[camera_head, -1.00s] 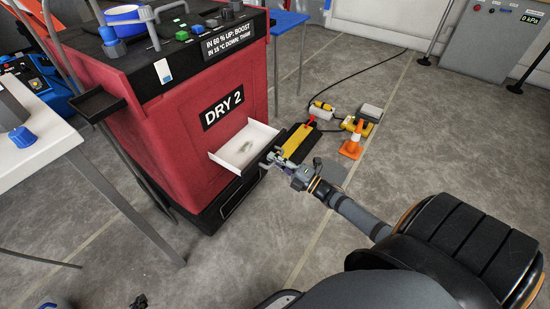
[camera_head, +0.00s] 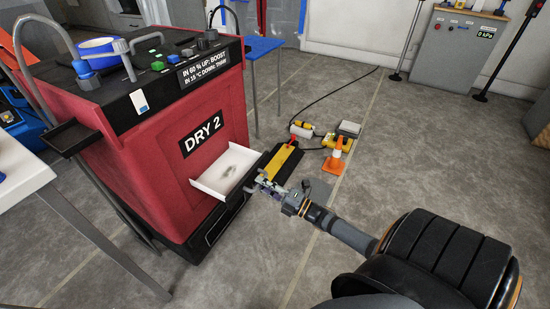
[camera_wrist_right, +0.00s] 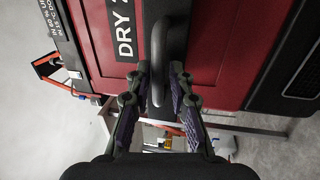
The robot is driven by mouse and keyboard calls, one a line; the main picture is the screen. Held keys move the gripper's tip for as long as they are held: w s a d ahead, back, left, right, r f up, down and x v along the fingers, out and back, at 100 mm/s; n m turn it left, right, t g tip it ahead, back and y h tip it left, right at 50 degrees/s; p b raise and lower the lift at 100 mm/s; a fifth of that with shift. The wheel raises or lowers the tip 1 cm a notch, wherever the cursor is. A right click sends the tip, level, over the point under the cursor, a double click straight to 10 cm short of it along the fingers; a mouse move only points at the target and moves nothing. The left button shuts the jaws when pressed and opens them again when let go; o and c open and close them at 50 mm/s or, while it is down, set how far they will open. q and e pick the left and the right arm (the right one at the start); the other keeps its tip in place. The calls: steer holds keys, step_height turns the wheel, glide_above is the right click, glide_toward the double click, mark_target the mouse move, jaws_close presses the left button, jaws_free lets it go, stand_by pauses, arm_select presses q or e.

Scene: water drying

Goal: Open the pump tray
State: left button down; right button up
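The pump tray (camera_head: 211,187) is a shallow white drawer in the front of the red machine (camera_head: 160,165) marked DRY 2. It stands pulled out, with its bare inside showing. My right gripper (camera_head: 264,186) is at the tray's front side. In the right wrist view, a dark loop handle (camera_wrist_right: 160,45) lies between the fingers of my right gripper (camera_wrist_right: 160,72). The fingers stand apart on either side of the handle, with narrow gaps showing. The handle's lower end runs down between the fingers. My left gripper is not in view.
A yellow and black item (camera_head: 279,162) lies on the floor behind my right gripper. A white table (camera_head: 25,180) stands at the left. The floor in front of the tray is clear.

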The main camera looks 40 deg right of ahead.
steer(key=v, duration=1)
steer(key=shift+s+d, duration=0.1)
steer(key=shift+s, duration=0.05)
